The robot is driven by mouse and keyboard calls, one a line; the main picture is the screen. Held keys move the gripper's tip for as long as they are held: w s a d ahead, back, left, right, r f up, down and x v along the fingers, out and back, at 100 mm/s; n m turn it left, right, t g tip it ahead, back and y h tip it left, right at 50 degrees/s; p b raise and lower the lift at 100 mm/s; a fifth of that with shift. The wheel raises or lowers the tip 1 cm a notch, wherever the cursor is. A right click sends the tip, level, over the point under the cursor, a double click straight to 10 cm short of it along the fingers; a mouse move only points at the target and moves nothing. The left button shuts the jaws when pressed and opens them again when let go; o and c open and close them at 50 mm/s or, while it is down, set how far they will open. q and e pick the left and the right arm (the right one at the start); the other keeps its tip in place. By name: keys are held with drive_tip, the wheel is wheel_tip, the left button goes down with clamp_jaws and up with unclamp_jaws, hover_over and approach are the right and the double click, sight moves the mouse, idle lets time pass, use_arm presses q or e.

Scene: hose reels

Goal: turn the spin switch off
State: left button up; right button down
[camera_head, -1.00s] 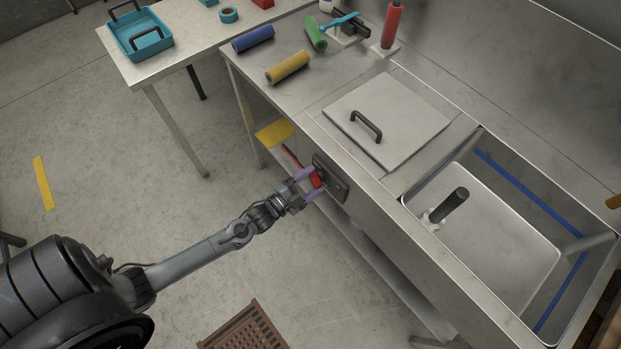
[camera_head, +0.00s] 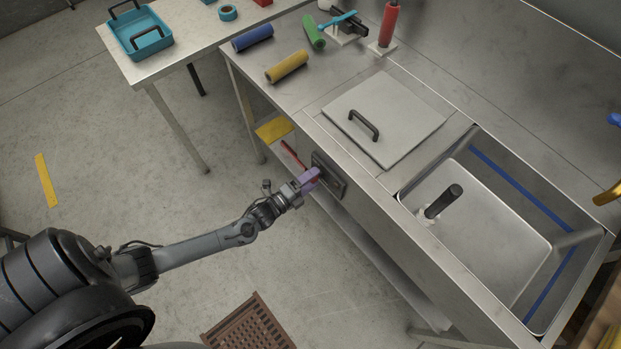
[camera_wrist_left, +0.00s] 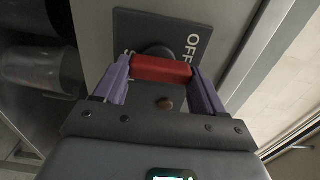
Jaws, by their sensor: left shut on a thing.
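The spin switch is a dark plate (camera_head: 336,184) on the front of the steel sink unit, with a red handle. In the left wrist view the red handle (camera_wrist_left: 161,69) lies crosswise between the two purple fingers of my left gripper (camera_wrist_left: 160,80), which is shut on it. The plate (camera_wrist_left: 150,25) carries the white word OFF at upper right and an S beside the left finger; the rest of that word is hidden. In the head view my left gripper (camera_head: 309,178) is at the switch and hides most of the handle. My right gripper is not in view.
A lidded top (camera_head: 400,120) and a sink basin (camera_head: 485,225) with a dark upright post are above the switch. Coloured rolls lie on the counter. A shelf with a yellow item (camera_head: 275,130) is below. A brown grate (camera_head: 245,325) lies on the floor.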

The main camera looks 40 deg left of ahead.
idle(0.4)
use_arm(q)
drive_tip(key=o, duration=1)
drive_tip(key=shift+o, duration=0.2)
drive_tip(key=s+a+p, duration=0.1)
drive_tip(key=s, duration=0.9)
drive_tip(key=shift+s+a+p, duration=0.35)
